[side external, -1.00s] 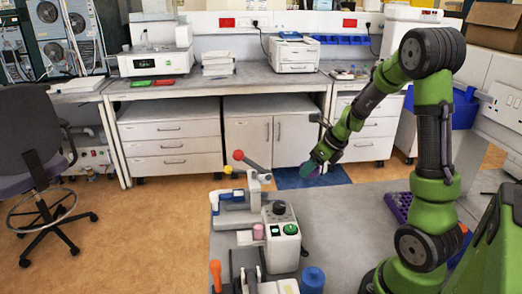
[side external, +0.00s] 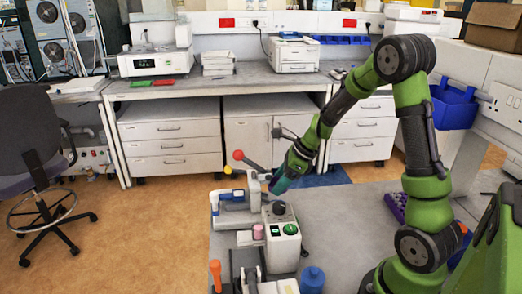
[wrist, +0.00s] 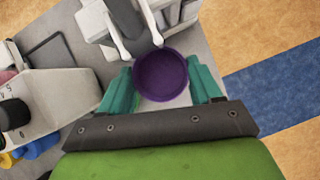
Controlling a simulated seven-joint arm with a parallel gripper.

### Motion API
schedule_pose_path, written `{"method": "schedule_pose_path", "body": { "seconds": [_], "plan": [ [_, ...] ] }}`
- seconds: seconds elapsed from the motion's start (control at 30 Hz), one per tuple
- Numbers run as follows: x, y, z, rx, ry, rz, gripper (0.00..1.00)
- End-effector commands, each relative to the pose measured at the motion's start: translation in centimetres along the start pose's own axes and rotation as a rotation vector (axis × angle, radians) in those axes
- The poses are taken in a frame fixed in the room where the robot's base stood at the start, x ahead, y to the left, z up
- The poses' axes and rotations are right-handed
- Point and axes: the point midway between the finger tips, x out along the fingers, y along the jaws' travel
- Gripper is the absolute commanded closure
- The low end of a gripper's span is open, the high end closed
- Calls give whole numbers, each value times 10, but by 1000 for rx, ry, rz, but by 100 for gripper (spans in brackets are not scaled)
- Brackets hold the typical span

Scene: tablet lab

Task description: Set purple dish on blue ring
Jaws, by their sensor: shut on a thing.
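The purple dish (wrist: 161,75) is round and shallow, and shows from above in the wrist view. It sits between the two teal fingers of my gripper (wrist: 161,84), which are shut on its sides. In the side view my gripper (side external: 279,183) is above the bench, just right of the white and blue device (side external: 237,196). The dish is too small and covered to make out clearly there.
A control box (side external: 282,240) with a black knob and green button stands close below my gripper. A lever with a red ball (side external: 238,155) rises to the left. A blue cap (side external: 312,278) is at the front.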

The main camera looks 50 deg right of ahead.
Motion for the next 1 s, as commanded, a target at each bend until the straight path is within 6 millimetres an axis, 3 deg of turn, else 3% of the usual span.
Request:
{"method": "schedule_pose_path", "body": {
  "seconds": [0.47,0.63,0.7,1.0],
  "plan": [
    [37,0,-22,6,2,0,64],
    [47,1,-28,5,2,2,79],
    [50,1,-30,4,4,3,92],
    [53,2,-31,3,3,5,93]
  ]
}}
